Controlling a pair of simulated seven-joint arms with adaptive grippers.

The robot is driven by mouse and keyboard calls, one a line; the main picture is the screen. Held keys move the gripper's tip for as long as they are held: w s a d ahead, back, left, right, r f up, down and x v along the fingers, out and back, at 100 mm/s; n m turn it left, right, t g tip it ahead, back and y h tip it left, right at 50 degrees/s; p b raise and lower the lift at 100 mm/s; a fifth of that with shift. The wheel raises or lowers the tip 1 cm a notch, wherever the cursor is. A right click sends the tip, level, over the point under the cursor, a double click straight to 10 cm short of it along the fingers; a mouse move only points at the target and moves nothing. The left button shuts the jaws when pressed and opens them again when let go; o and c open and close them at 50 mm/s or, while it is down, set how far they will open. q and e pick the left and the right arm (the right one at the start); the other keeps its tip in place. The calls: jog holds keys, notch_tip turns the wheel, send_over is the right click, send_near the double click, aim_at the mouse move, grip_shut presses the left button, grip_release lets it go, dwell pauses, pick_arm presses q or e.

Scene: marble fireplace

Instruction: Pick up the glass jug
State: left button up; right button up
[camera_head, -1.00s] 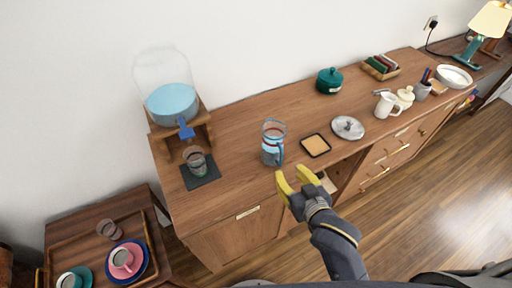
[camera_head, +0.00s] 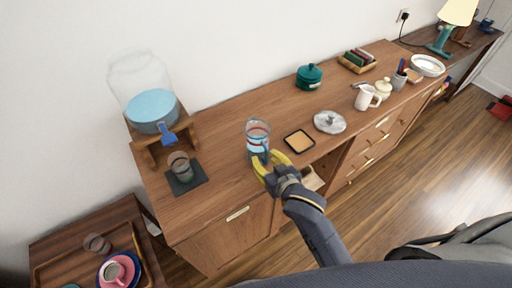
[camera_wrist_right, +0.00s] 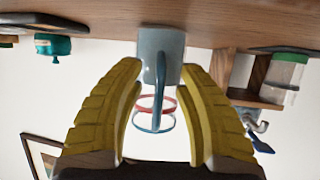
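The glass jug (camera_head: 257,136) stands upright on the wooden sideboard (camera_head: 220,140), near its front edge. It is clear with a bluish lower part, a red band and a blue handle. My right gripper (camera_head: 268,165) has yellow fingers and is at the jug's front, on the handle side. In the right wrist view, the fingers (camera_wrist_right: 160,105) are apart, with the jug (camera_wrist_right: 161,55) and its handle between them. I see a gap on both sides of the handle, so the gripper is not closed on it. My left gripper is not in view.
A black-rimmed square tray (camera_head: 299,141) and a silver lid (camera_head: 329,122) lie right of the jug. A drink dispenser (camera_head: 152,110) on a wooden stand and a glass (camera_head: 180,167) on a dark mat are to the left. A green pot (camera_head: 309,78) stands behind.

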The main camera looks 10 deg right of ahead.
jog(key=shift+o, duration=0.2)
grip_shut()
dwell(0.5)
